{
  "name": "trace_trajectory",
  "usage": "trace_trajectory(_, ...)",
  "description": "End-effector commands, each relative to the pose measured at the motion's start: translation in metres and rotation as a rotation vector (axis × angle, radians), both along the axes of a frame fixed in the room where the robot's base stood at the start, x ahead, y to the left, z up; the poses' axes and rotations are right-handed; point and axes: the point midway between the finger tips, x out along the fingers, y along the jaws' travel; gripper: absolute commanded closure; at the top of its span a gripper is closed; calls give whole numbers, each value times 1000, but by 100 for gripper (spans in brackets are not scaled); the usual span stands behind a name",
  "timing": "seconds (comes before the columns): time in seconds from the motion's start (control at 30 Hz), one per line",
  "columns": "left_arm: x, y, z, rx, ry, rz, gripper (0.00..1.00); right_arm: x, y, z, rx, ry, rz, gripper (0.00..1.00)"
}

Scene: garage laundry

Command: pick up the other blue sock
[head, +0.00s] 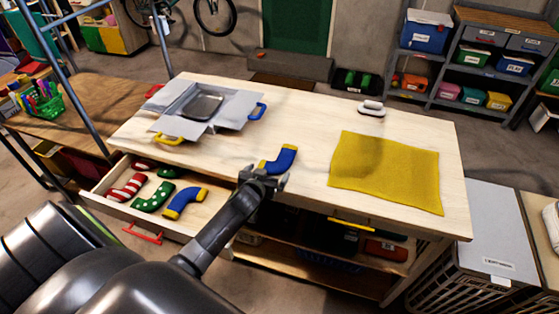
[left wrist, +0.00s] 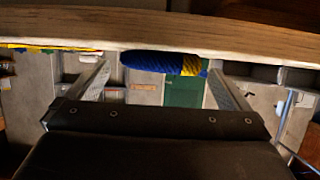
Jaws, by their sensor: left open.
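A blue sock with yellow ends (head: 284,158) lies on the wooden table near its front edge. Another blue sock with yellow ends (head: 186,202) lies in the open drawer (head: 205,225). My left gripper (head: 264,178) is at the table's front edge, just in front of the tabletop sock. In the left wrist view its fingers are spread wide, and the blue sock (left wrist: 152,63) shows between and beyond the fingertips, apparently not gripped. The near part of the tabletop sock is partly hidden by the gripper in the head view. My right gripper is not in view.
The drawer also holds a red-striped sock (head: 127,187) and a green dotted sock (head: 153,197). A yellow cloth (head: 386,170) covers the right side. The table's middle is clear.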

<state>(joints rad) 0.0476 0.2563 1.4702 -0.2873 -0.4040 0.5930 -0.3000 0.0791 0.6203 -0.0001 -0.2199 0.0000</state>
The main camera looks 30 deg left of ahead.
Motion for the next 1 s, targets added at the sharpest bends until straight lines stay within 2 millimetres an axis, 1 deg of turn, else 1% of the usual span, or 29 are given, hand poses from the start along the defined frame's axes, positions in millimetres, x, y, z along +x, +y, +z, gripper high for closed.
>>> trace_trajectory(0.13,8,2,-3,-1,0,-1,0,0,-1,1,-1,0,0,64)
trace_trajectory(0.4,9,2,-4,-1,0,-1,0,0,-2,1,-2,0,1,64)
trace_trajectory(0.47,9,2,-4,-1,0,-1,7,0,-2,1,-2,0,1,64)
trace_trajectory(0.7,9,2,-4,-1,0,-1,38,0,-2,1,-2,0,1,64)
trace_trajectory(0.73,9,2,-4,-1,0,-1,40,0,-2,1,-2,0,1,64)
trace_trajectory(0.93,9,2,-4,-1,-1,-1,40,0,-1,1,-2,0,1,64)
trace_trajectory(1.0,9,2,0,-1,-2,-1,40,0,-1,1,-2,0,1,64)
